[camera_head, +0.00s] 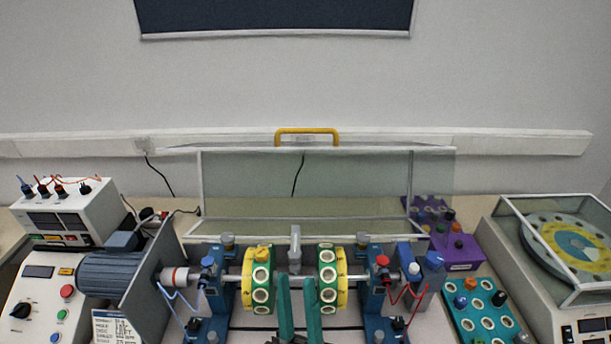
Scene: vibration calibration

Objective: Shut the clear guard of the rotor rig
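The clear guard (250,174) of the rotor rig stands raised behind the shaft, as a see-through panel in a pale metal frame. Its yellow handle (307,131) is at the top edge, against the wall. Below it the rotor rig's shaft carries two green and yellow discs, a left disc (259,280) and a right disc (330,278), between blue bearing stands. My gripper (298,282) shows at the bottom centre as two teal fingers, apart with nothing between them. It is in front of the shaft, between the discs in the picture, well below the handle. Its base is cut off.
A motor (116,272) and a control box (40,300) are at the left, with a white power unit (66,212) behind. At the right are a purple block (461,252), a teal tray (457,309) of pegs and a covered turntable unit (573,246). Red and blue wires hang by the stands.

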